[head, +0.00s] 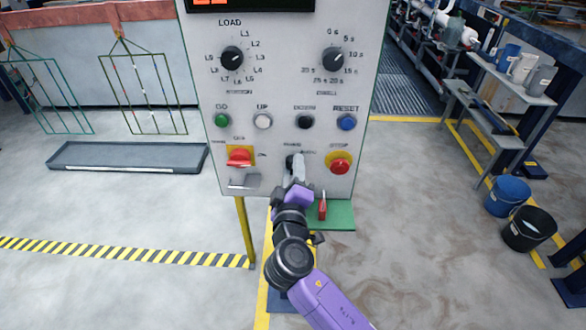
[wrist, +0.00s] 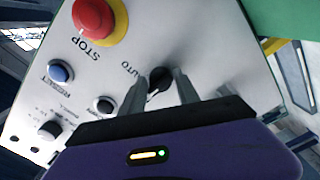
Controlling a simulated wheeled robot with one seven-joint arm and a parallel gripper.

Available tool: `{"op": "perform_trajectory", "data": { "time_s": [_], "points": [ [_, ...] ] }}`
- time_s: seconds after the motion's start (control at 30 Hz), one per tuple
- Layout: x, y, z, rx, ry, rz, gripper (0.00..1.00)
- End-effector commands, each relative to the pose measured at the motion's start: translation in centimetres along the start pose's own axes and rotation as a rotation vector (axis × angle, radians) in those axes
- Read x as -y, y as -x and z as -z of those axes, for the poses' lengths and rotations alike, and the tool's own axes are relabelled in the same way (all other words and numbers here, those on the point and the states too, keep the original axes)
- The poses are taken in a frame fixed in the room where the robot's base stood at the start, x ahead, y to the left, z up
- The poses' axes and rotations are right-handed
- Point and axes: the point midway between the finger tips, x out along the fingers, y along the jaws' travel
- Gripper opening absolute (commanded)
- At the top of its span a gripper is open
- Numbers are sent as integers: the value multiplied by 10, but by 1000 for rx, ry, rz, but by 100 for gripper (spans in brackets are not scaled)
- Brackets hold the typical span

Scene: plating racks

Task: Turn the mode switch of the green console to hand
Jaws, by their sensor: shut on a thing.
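The green console (head: 285,80) stands ahead, with a pale grey front panel and green sides. Its mode switch (head: 290,162) is a small black knob low on the panel, between a red rotary switch and the red stop button. In the wrist view the black mode switch (wrist: 158,77) sits between my fingers, close to the AUTO label. My gripper (head: 298,172) is at the panel, shut on this knob; it also shows in the wrist view (wrist: 163,86). My fingers partly hide the knob and its other labels, so I cannot tell its exact setting.
The red stop button (head: 340,163) on yellow is close right of my gripper. The red rotary switch (head: 239,158) is to the left. A red-handled item (head: 322,207) is on a green shelf (head: 340,217) below. Blue (head: 507,197) and black (head: 528,229) buckets stand at right.

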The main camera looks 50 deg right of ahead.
Motion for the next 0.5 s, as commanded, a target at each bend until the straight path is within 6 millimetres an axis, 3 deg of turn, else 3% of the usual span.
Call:
{"op": "perform_trajectory", "data": {
  "time_s": [0.47, 0.5],
  "points": [
    [1, 1, 1, -3, 15, 2, 0],
    [1, 1, 1, -3, 15, 2, 46]
  ]
}}
